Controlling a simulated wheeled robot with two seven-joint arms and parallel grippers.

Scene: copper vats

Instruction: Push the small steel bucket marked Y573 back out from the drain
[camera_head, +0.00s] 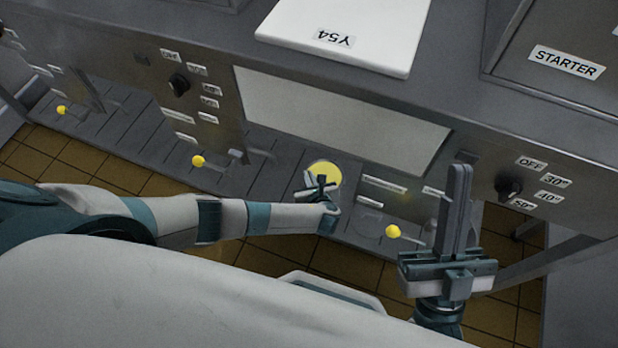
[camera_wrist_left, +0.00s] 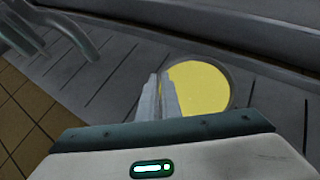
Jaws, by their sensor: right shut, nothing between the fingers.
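A small round steel vessel with yellow contents (camera_head: 326,171) stands low on the grey slatted floor strip under the counter. It also shows in the left wrist view (camera_wrist_left: 205,85), with a thin grey rim. It looks like the bucket, but no Y573 mark is visible. My left gripper (camera_head: 320,182) is at the vessel's near side, partly covering it. In the left wrist view its fingers (camera_wrist_left: 160,92) are together and empty, just left of the rim; I cannot tell whether they touch it. My right gripper (camera_head: 459,172) is shut and empty, fingers pointing up, farther right.
The grey counter front has a light panel (camera_head: 340,115), knobs (camera_head: 508,188) and yellow balls (camera_head: 393,231). A white board marked Y54 (camera_head: 345,30) lies on top. Grey curved pipes (camera_wrist_left: 75,30) stand left in the wrist view. Brown tiles (camera_head: 130,172) border the slatted strip.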

